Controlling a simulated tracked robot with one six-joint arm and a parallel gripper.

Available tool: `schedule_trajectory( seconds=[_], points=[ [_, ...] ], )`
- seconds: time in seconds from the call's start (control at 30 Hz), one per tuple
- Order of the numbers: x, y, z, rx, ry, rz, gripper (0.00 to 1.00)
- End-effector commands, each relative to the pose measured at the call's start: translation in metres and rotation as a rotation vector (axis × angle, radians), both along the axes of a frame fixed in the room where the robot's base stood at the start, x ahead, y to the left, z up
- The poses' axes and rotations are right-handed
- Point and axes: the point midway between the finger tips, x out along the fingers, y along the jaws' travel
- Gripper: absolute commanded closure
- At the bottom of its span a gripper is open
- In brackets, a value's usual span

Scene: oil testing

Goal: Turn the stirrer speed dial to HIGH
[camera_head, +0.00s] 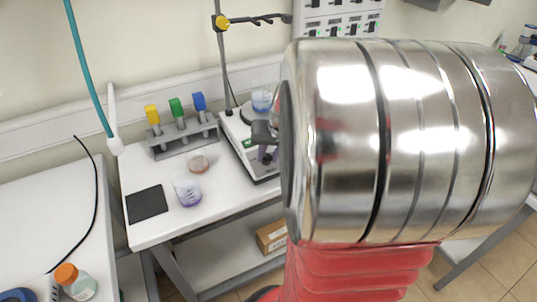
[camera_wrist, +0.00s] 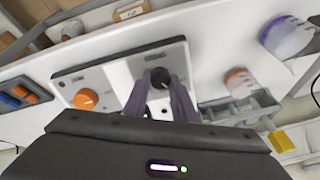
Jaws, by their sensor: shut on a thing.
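The stirrer (camera_head: 236,133) stands on the white bench in the head view, with a beaker of blue liquid (camera_head: 262,101) on top. The wrist view shows its front panel (camera_wrist: 118,80) close up, with a black dial (camera_wrist: 160,77) and an orange dial (camera_wrist: 85,99). My gripper (camera_wrist: 160,84) is shut on the black dial, one finger on each side. In the head view my gripper (camera_head: 267,152) is at the stirrer's front, partly hidden by my arm. The panel lettering is too small to read, so I cannot tell the dial's setting.
Left of the stirrer are a grey rack (camera_head: 186,140) with yellow, green and blue items, a beaker of purple liquid (camera_head: 188,190), a beaker of reddish liquid (camera_head: 198,160) and a black mat (camera_head: 147,204). A clamp stand (camera_head: 223,55) rises behind. A cardboard box (camera_head: 272,236) lies below.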

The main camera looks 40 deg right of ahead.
Motion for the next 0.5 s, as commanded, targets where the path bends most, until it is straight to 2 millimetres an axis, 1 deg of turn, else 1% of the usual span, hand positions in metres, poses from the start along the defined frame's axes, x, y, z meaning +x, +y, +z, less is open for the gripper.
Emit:
schedule_trajectory(
  seconds=[0.5],
  points=[
    [-0.0007,-0.0003,0.0002,0.157,-0.048,-0.461,0.98]
  ],
)
